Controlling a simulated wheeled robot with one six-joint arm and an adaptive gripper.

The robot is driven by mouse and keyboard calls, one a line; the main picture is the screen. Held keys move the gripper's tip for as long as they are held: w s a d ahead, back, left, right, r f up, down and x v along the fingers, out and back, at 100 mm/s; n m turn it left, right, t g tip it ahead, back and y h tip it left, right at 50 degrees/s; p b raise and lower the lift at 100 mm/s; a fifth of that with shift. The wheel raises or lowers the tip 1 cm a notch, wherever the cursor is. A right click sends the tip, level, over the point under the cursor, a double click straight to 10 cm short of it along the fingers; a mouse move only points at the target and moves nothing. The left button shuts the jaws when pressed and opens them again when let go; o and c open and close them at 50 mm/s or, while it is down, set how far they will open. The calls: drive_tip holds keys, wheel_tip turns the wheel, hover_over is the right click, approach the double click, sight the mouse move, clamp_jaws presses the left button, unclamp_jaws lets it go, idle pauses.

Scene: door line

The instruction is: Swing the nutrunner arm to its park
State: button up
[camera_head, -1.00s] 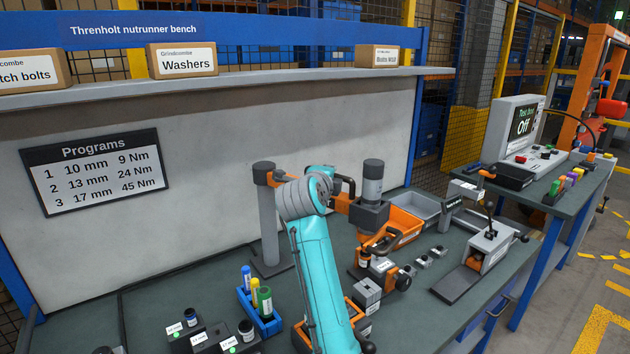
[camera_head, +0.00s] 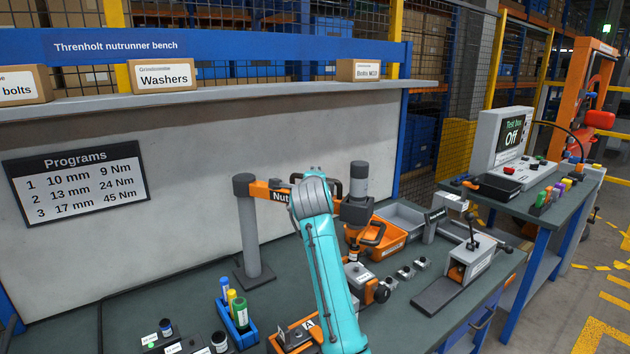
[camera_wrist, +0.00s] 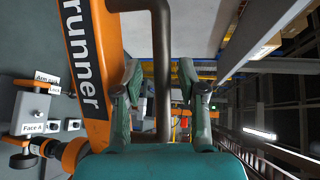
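The nutrunner arm (camera_head: 270,191) is an orange beam lettered "Nut…" on a grey post (camera_head: 249,230). It reaches right to a grey, upright tool (camera_head: 357,190). In the wrist view its orange side, lettered "runner" (camera_wrist: 88,70), runs along the left. A dark bent handle bar (camera_wrist: 163,75) passes between the fingers of my gripper (camera_wrist: 160,85). The fingers are apart, with a visible gap on both sides of the bar. In the head view my teal arm hides most of the gripper and part of the beam. I cannot tell which fixture is the park.
A grey and orange block (camera_head: 357,275) stands below the tool. An orange bin (camera_head: 388,238) and a lever fixture (camera_head: 470,258) lie to the right. A blue marker holder (camera_head: 236,318) stands front left. The back panel (camera_head: 200,150) rises close behind the post.

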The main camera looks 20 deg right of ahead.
drive_tip(key=shift+s, duration=0.1)
drive_tip(key=v, duration=1.1)
drive_tip(key=shift+s, duration=0.4)
drive_tip(key=shift+a+r, duration=0.1)
drive_tip(key=shift+a, duration=0.05)
